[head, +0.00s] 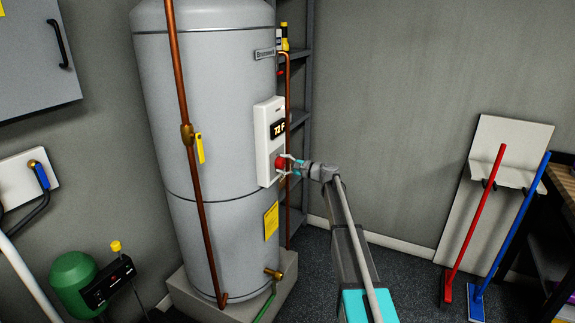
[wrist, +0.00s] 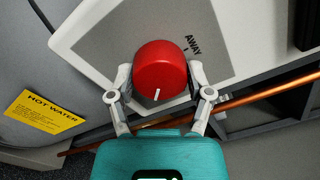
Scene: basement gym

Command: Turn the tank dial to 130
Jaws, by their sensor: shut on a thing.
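The tank (head: 215,130) is a tall grey cylinder on a low plinth in the head view. A white control panel (head: 262,140) on its side has a dark display (head: 278,129) that appears to read 73 F. Below the display is the red round dial (head: 280,163), also large in the wrist view (wrist: 160,68). A white pointer mark on it points toward my gripper, and the word AWAY is printed beside it. My gripper (head: 290,165) is shut on the dial, one finger on each side, as the wrist view (wrist: 160,88) shows.
Copper pipes (head: 186,200) run down the tank, one with a yellow valve handle (head: 200,148). A yellow HOT WATER label (wrist: 42,112) is on the tank. A dark shelf rack (head: 305,100) stands behind. Red and blue brooms (head: 474,220) lean at the right. The wall between is bare.

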